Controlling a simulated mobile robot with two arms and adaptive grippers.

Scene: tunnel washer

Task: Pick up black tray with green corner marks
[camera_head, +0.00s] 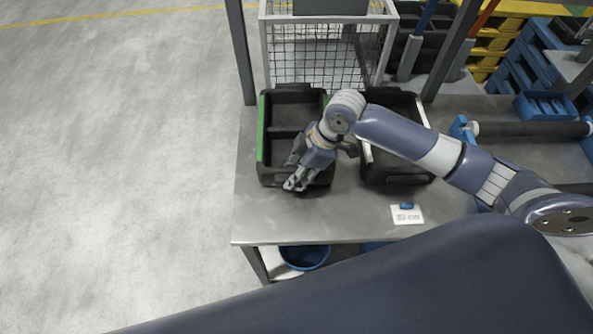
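A black tray with a green strip along its left edge (261,135) sits at the left end of the grey metal table (300,215). A second black tray (397,174), with white edge marks, stands to its right. My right arm reaches in from the right across the second tray. My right gripper (297,183) is at the front part of the green-marked tray, with its fingers pointing down and left near the front wall. The gripper and wrist cover the tray's right front part. Contact, and how wide the fingers are, cannot be made out. My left gripper is out of view.
A wire mesh cage (320,55) stands behind the table between dark posts. A white card with a blue item (406,206) lies at the table's front. A dark roller (530,129) and blue crate (545,105) are at right. Floor at left is clear.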

